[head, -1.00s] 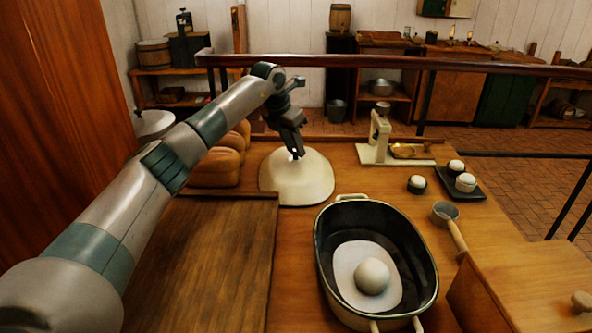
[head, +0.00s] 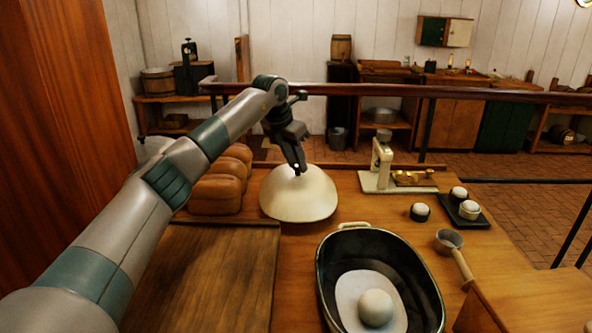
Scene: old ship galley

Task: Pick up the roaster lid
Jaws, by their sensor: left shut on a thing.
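The roaster lid (head: 298,197) is a cream, domed oval cover behind the roaster, in the middle of the head view. My left gripper (head: 297,170) comes down on its top from behind and is shut on the lid's knob, which the fingers mostly hide. I cannot tell for sure whether the lid's rim is clear of the table. The dark oval roaster (head: 333,290) stands open in front of it, with a pale round ball of dough (head: 376,308) on a white sheet inside. My right gripper does not show.
Bread loaves (head: 216,188) sit left of the lid. A wooden board (head: 215,275) lies at front left. A scale (head: 382,170), small cups (head: 420,212) and a ladle (head: 449,242) stand to the right, with a wooden box (head: 530,298) at front right. A rail (head: 450,94) runs behind.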

